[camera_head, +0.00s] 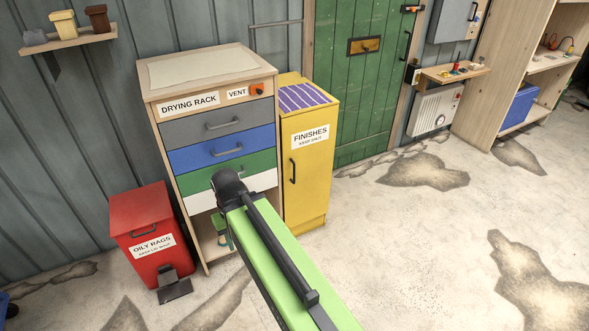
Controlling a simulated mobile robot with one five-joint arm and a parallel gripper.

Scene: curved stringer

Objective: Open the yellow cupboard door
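The yellow cupboard (322,200) stands on the floor right of the drying rack, labelled "FINISHES KEEP SHUT". Its yellow door (310,165) looks shut, flush with the cabinet front. A dark vertical handle (293,171) sits near the door's left edge. My green arm link rises from the bottom right to a black joint in front of the drying rack, left of the handle and apart from it in the picture. I cannot make out my gripper; the arm may hide it.
The drying rack (262,88) with grey, blue, green and white drawers stands left of the cupboard. A red oily-rags bin (140,215) with a pedal is further left. A green door (375,75) is behind on the right. The concrete floor (420,250) in front and right is clear.

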